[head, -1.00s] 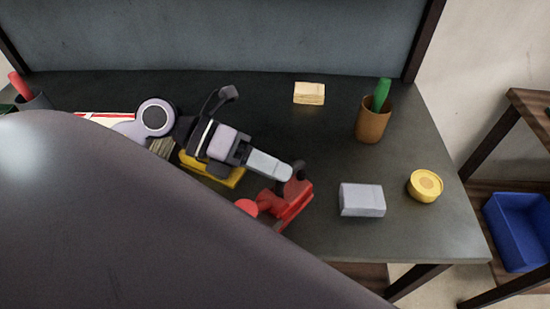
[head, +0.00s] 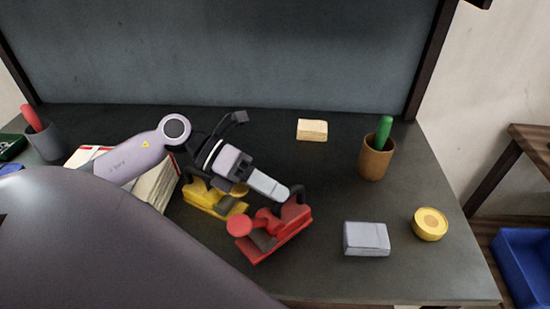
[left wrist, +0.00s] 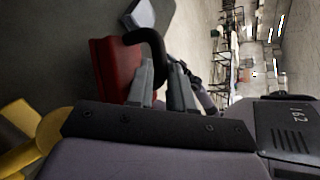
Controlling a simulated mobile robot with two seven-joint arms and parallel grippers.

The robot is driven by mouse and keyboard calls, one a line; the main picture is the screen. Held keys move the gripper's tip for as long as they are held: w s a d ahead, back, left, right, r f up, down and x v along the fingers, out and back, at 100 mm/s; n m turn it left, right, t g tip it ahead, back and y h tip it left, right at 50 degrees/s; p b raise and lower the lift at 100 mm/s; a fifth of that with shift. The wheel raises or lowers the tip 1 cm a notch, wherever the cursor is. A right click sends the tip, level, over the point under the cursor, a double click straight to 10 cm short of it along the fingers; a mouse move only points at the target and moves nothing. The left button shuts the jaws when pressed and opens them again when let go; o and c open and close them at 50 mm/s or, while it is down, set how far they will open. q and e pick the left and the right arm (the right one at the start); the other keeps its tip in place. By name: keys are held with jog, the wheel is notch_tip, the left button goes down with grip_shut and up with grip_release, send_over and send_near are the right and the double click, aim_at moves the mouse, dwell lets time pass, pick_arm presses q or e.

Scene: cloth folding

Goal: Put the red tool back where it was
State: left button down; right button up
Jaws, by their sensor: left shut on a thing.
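The red tool (head: 275,232) is a red block-like body with a round red knob and a black curved handle, on or just above the dark table; I cannot tell if it touches. My left gripper (head: 284,193) is shut on its black handle. In the left wrist view, the fingers (left wrist: 163,82) close around the handle, with the red body (left wrist: 116,68) to their left. A yellow tool (head: 205,200) of similar shape sits left of the red one, partly under my left gripper; it also shows in the left wrist view (left wrist: 18,125). My right gripper is not in view.
A grey box (head: 366,238) and a yellow round tin (head: 430,224) stand to the right. A brown cup (head: 375,160) with a green item, and a cream block (head: 312,130), are farther back. Books (head: 158,190) lie left. The table between cream block and grey box is clear.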

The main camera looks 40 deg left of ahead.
pick_arm(q)
jog(key=w+a+f+p, duration=0.1)
jog(key=w+a, duration=0.3)
jog(key=w, duration=0.3)
jog(key=shift+w+a+f, duration=0.15)
jog(key=shift+w+a, duration=0.15)
jog(key=shift+a, duration=0.05)
jog(key=shift+f, duration=0.1)
jog(key=shift+f+b, duration=0.3)
jog(key=shift+f, duration=0.05)
